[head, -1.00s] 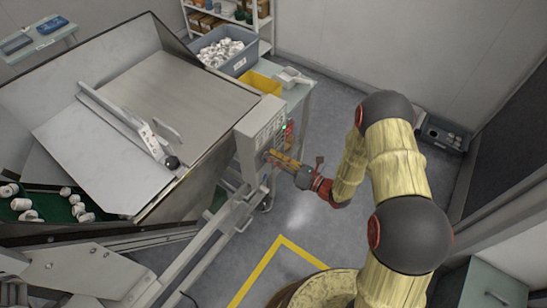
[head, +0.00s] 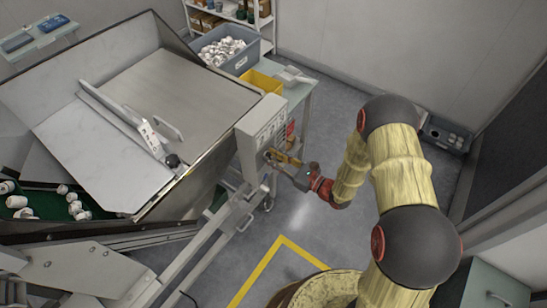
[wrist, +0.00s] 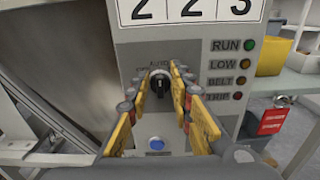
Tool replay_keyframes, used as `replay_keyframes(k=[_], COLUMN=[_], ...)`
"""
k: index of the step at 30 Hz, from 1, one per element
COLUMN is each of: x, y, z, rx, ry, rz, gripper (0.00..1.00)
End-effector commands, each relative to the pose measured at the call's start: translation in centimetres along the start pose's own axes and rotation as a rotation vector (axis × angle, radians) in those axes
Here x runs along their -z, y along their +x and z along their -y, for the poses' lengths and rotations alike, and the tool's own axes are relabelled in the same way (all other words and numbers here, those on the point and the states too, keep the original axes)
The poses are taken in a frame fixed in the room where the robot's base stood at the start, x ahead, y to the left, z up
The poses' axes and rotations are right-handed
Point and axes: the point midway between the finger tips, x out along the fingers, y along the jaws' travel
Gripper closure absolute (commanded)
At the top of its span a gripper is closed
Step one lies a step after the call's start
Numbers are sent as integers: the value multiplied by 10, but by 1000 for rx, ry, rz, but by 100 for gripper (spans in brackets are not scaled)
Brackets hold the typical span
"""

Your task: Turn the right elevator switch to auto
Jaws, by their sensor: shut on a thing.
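A black rotary switch (wrist: 159,96) is on the front of a grey control box (head: 262,128). Small lettering sits above it, with what looks like "AUTO" at the top and "OFF" at upper left. The knob's light mark points roughly up. My gripper (wrist: 157,84) has its yellow fingers on either side of the knob and is shut on it. In the head view my gripper (head: 274,157) reaches the box face from the right, and the knob is hidden there.
A blue button (wrist: 156,144) is below the switch. Lamps marked RUN, LOW, BELT and TRIP are at right, with RUN (wrist: 249,44) green. A red tag (wrist: 272,121) hangs beside the box. A hopper (head: 165,85) stands left.

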Motion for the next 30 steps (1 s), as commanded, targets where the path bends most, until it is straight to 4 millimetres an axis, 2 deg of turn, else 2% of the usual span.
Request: replay_keyframes(k=[14,15,21,30], x=[1,1,1,0], y=[0,0,0,-1], z=[0,0,0,0], rx=[1,0,0,0], ry=[-12,-12,-12,-12], rz=[-2,-2,-1,-1], gripper=[100,76,65,65])
